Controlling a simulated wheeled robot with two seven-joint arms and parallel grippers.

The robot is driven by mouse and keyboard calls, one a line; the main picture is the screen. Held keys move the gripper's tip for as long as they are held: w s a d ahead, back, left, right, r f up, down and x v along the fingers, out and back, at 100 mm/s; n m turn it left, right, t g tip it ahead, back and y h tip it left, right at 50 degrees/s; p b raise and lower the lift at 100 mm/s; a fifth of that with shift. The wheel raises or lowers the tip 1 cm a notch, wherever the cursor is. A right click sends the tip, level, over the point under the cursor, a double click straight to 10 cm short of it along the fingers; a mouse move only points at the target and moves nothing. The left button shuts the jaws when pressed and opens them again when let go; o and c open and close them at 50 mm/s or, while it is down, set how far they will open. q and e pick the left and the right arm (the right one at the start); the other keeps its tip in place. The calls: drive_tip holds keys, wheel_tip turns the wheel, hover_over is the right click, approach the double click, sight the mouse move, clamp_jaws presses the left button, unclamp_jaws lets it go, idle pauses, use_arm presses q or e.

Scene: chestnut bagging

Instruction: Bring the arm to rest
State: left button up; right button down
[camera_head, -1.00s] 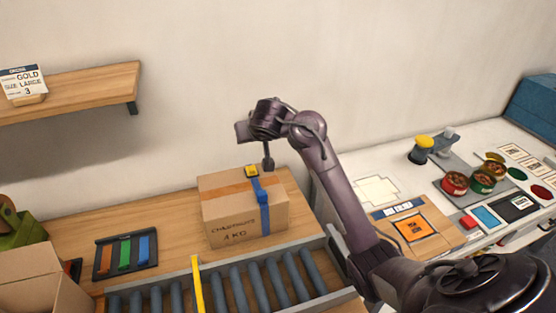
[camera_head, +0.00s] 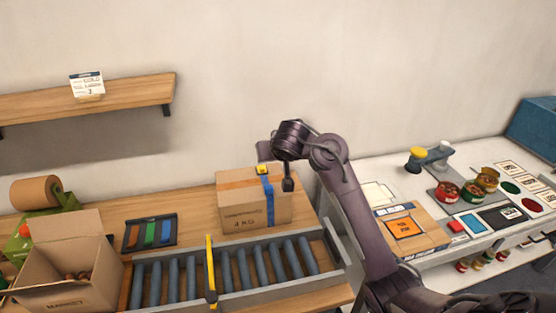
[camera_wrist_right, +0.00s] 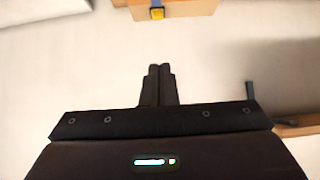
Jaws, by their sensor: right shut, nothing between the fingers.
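My right arm (camera_head: 352,210) comes in from the lower right of the head view and bends over at its wrist. My right gripper (camera_head: 288,186) points down in front of the closed cardboard box's right side. In the right wrist view its two fingers (camera_wrist_right: 160,70) are together with nothing between them. The cardboard box (camera_head: 240,207) has a blue strap and a yellow-topped piece (camera_head: 263,170) on its top. The box also shows at the top of the wrist view (camera_wrist_right: 187,8), apart from the fingers. My left gripper is not in view.
A roller conveyor (camera_head: 180,280) with a yellow bar (camera_head: 211,265) runs in front of the box. An open carton (camera_head: 65,285) holding chestnuts stands at the left. A shelf (camera_head: 130,98) carries an order card (camera_head: 87,84). The right counter (camera_head: 375,172) holds tins and cards.

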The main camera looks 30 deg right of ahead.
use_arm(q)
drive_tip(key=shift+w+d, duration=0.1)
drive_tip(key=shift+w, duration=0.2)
